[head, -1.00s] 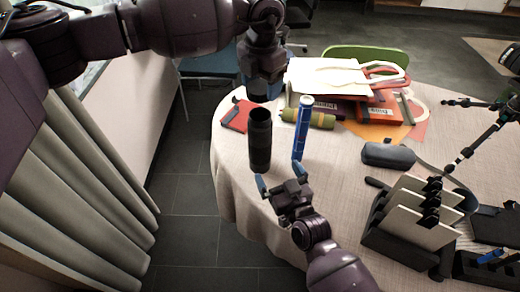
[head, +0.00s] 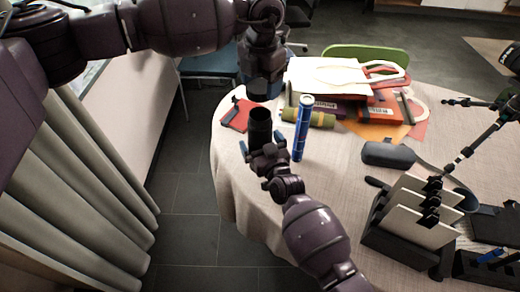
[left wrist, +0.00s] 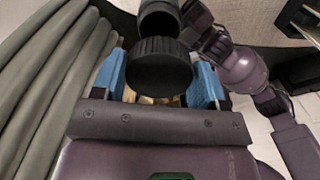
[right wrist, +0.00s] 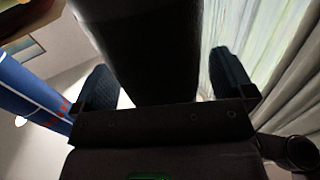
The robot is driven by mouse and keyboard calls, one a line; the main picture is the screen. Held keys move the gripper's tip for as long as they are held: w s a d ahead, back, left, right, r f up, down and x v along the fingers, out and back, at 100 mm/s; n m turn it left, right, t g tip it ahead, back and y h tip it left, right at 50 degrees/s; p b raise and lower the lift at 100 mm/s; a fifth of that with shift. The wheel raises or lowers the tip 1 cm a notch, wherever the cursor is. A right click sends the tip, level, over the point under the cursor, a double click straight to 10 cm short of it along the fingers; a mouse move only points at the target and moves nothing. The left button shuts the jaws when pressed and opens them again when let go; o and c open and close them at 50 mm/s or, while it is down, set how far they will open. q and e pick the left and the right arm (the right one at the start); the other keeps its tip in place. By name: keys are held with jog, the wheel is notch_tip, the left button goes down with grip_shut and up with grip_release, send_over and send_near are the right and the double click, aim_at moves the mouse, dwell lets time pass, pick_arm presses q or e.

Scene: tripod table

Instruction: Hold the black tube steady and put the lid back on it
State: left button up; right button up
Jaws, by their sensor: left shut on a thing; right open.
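The black tube (head: 260,128) stands upright near the table's left edge, its open mouth facing up. My left gripper (head: 264,92) is above the tube. In the left wrist view, it is shut on the black ribbed lid (left wrist: 158,66), with the tube (left wrist: 158,20) beyond it. The lid is apart from the tube in the head view. My right gripper (head: 262,150) is low at the tube, a finger on either side. In the right wrist view, the tube (right wrist: 150,50) lies between its open fingers; I cannot tell whether they touch it. The tube's lower part is hidden by this gripper.
A blue tube (head: 302,128) stands close to the right of the black tube. A red notebook (head: 237,115) and an olive-green roll (head: 322,118) lie behind. A grey case (head: 388,154) and a black rack (head: 408,232) are further right. Bare tablecloth lies between.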

jog(key=shift+w, duration=0.1)
jog(key=c, duration=1.4)
pick_arm(q)
send_over(261, 110)
jog(key=s, duration=0.2)
jog(key=shift+f, duration=2.45)
jog(key=shift+s, duration=0.1)
jog(key=shift+f, duration=0.95)
jog(key=shift+f, duration=0.55)
